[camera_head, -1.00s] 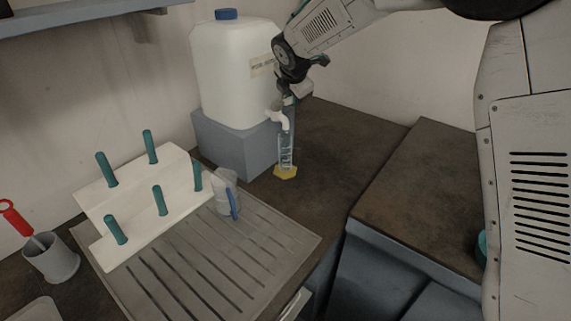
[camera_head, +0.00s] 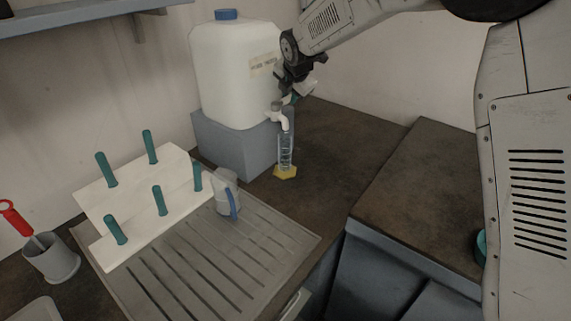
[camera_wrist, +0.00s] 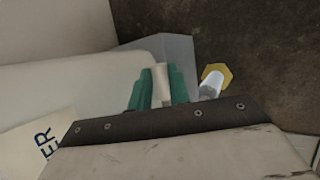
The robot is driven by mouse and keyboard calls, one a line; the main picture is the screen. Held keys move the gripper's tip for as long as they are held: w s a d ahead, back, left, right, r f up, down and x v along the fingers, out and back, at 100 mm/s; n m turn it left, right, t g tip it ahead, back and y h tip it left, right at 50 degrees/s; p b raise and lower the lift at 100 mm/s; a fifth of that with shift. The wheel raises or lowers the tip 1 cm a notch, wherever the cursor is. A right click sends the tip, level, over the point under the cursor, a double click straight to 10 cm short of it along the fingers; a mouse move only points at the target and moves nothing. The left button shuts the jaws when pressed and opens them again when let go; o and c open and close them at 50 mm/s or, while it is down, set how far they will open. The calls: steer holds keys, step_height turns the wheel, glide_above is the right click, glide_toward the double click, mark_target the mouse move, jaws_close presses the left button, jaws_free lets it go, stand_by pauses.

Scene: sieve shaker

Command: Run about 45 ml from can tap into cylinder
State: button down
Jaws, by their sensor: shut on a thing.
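The white can (camera_head: 232,75) with a blue cap stands on a grey block. Its white tap (camera_head: 279,113) sticks out at the lower right of the can. The clear cylinder (camera_head: 286,148) stands upright on a yellow foot under the tap; it also shows in the wrist view (camera_wrist: 211,86). I cannot tell the liquid level in it. My gripper (camera_head: 290,99) is at the tap, above the cylinder. In the wrist view its green fingers (camera_wrist: 158,90) are shut on a white part of the tap (camera_wrist: 160,82), seemingly its lever. The spout is hidden there.
A grey block (camera_head: 235,145) carries the can. A clear jug with a blue handle (camera_head: 227,195) stands on the ribbed draining board (camera_head: 270,225). A white peg rack (camera_head: 140,205) with green pegs is at left, by a grey cup (camera_head: 52,262). The counter right of the cylinder is bare.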

steer(key=shift+a, duration=0.2)
steer(key=c, duration=1.2)
jaws_free()
steer(key=shift+a, duration=0.1)
steer(key=shift+c, duration=0.2)
steer(key=shift+d, duration=0.2)
steer(key=v, duration=0.7)
steer(key=shift+s+r, duration=0.2)
steer(key=shift+r, duration=0.1)
steer(key=shift+d, duration=0.1)
